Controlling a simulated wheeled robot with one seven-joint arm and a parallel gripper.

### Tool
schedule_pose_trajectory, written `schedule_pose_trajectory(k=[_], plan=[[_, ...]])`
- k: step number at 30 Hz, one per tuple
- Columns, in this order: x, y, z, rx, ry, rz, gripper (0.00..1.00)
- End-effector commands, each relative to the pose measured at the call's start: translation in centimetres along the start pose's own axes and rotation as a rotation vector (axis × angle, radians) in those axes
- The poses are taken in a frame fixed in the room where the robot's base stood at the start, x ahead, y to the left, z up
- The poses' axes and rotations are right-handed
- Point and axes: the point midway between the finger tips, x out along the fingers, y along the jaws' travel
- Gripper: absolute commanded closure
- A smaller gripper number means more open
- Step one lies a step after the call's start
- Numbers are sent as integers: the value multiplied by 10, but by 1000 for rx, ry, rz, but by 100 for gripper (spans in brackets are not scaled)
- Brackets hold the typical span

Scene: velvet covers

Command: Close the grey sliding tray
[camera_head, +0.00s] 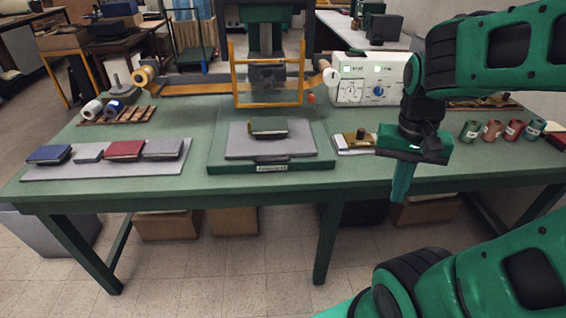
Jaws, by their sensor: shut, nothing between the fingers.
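The grey sliding tray (240,148) is a flat grey plate on a green base (217,158) at the middle front of the table. It lies in front of the orange-framed press (236,62), not under its frame. A small dark-covered book or block (267,127) lies on the tray. A dark handle and a pale label are at the front of the base. My gripper (403,198) is to the right of the tray and apart from it, near the table's front edge. Its fingers point down, are shut and hold nothing.
A grey board (60,173) with several covers lies at left. A small wood-and-metal piece (357,143) lies between the tray and my gripper. A white control box (366,80) stands behind it. Several coloured spools (492,130) stand at right. Bare green table top lies left of the base.

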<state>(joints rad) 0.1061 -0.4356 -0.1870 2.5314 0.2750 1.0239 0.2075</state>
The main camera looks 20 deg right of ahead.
Motion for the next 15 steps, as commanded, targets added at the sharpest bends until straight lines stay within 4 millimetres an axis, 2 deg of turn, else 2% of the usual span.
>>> schedule_pose_trajectory(k=[3,5,9,15], plan=[[-1,-30,-23,151,47,73,100],[-1,-48,-34,241,86,103,100],[-3,-96,-52,447,203,141,100],[-5,-177,-58,721,402,106,100]])
